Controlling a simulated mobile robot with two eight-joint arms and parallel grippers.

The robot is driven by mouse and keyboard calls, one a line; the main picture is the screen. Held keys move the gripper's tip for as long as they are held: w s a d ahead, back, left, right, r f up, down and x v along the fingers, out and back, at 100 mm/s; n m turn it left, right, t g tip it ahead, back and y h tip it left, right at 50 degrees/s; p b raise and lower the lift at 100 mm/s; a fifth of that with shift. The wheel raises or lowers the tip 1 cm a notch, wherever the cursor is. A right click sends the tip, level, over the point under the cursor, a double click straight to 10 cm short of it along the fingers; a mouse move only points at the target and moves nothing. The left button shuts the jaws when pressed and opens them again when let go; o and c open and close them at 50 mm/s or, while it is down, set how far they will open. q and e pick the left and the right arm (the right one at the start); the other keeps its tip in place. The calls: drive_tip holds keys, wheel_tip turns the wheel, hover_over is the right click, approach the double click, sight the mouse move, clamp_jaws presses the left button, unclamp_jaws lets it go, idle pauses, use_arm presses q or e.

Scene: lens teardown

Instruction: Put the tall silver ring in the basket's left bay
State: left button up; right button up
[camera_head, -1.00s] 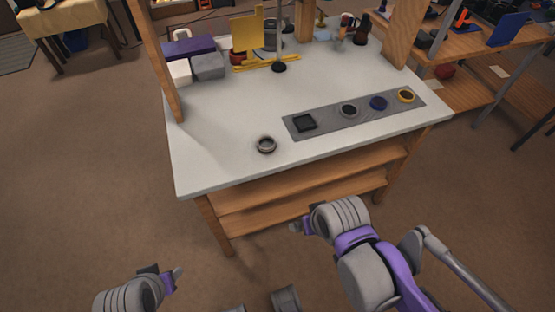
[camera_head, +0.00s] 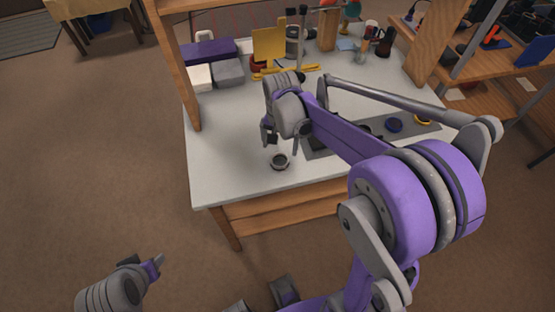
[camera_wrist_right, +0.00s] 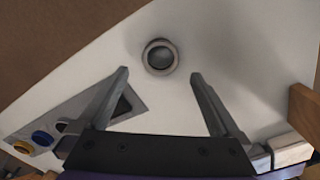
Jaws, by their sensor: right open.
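A silver-grey ring with a dark centre (camera_head: 280,166) stands alone on the white table near its front edge. My right gripper (camera_head: 281,142) is open and empty just above and behind it in the head view. In the right wrist view the ring (camera_wrist_right: 160,71) lies just beyond the gap between the spread fingertips (camera_wrist_right: 160,77), untouched. My left gripper (camera_head: 147,262) hangs low, away from the table; its jaw opening is unclear. I cannot make out a basket in either view.
A grey strip (camera_head: 316,150) on the table is partly hidden by my right arm; a blue ring (camera_head: 394,126) and a yellow ring (camera_head: 423,119) show on it. Boxes (camera_head: 228,73) and a yellow stand (camera_head: 270,48) are at the back. The white table (camera_head: 225,150) is clear left of the ring.

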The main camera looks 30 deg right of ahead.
drive_tip(key=shift+a+f, duration=0.1)
drive_tip(key=shift+f, duration=3.5)
